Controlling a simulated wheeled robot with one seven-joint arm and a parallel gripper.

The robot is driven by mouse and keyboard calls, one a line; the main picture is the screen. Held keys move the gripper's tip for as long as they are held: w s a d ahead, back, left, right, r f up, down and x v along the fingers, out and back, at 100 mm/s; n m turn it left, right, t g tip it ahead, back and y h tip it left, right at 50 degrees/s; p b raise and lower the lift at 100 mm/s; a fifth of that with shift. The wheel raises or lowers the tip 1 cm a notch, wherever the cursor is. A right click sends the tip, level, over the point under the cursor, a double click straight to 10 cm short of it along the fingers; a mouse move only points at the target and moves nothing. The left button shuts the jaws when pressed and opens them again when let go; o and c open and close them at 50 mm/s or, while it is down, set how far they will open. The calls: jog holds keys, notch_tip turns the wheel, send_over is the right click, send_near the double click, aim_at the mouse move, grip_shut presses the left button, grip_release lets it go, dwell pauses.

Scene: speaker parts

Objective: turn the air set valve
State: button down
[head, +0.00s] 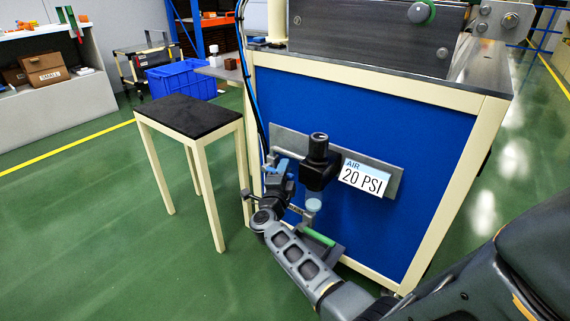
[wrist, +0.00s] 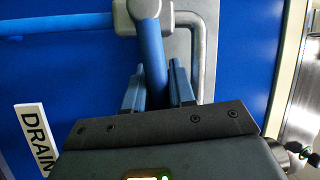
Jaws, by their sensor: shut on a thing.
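The air set (head: 319,165) has a black knob on top and a clear bowl below. It is mounted on a grey plate (head: 385,178) on the blue panel, beside a label reading AIR 20 PSI (head: 363,178). In the wrist view, the blue valve handle (wrist: 151,45) extends from a grey valve body (wrist: 143,8). My gripper (wrist: 158,78) is shut on this handle, with one blue-grey finger on each side. In the head view my arm reaches up to the left of the air set; the fingers and handle are hard to tell apart there.
The blue panel (head: 430,150) sits in a cream-framed bench. A small black-topped table (head: 188,115) stands close on the left. A DRAIN label (wrist: 35,135) shows in the wrist view. Open green floor lies at front left.

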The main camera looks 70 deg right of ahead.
jog(key=r+n+p, duration=0.1)
jog(key=p, duration=0.1)
jog(key=shift+w+y+p, duration=0.15)
jog(key=shift+y+p, duration=0.15)
jog(key=shift+p, duration=0.05)
jog(key=shift+f+n, duration=0.1)
jog(key=shift+n, duration=0.2)
jog(key=c, duration=1)
grip_release()
jog(key=shift+c, duration=0.2)
